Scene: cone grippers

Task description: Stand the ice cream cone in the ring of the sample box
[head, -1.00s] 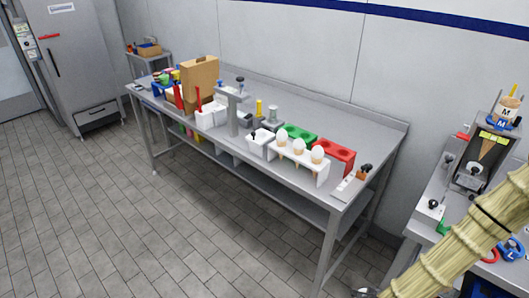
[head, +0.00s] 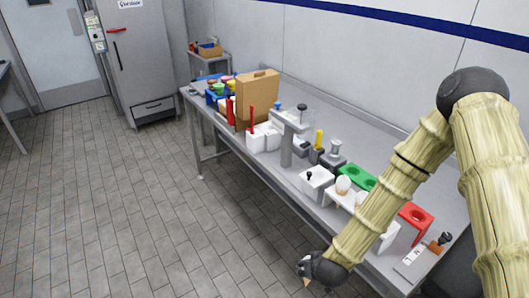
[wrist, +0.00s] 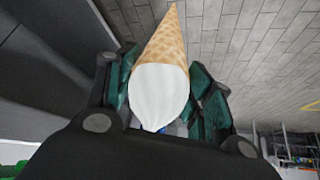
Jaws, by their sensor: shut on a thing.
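My gripper (wrist: 166,78) is shut on an ice cream cone (wrist: 160,50) with a brown waffle body and a white scoop. In the wrist view the scoop lies between the fingers, towards the palm, and the cone's tip points away. In the head view my gripper (head: 318,270) hangs over the floor in front of the bench, with the tip of the cone (head: 306,283) just showing. I cannot tell for sure which thing is the sample box; a red block (head: 428,230) with a round hole stands at the bench's right end.
A white rack (head: 335,200) with a white-scooped cone stands on the bench (head: 368,115), partly behind my arm. Near it are a green holder (head: 352,173), a white box (head: 315,187) and a grey post stand (head: 286,150). A cardboard box (head: 257,98) stands farther left. The floor in front is clear.

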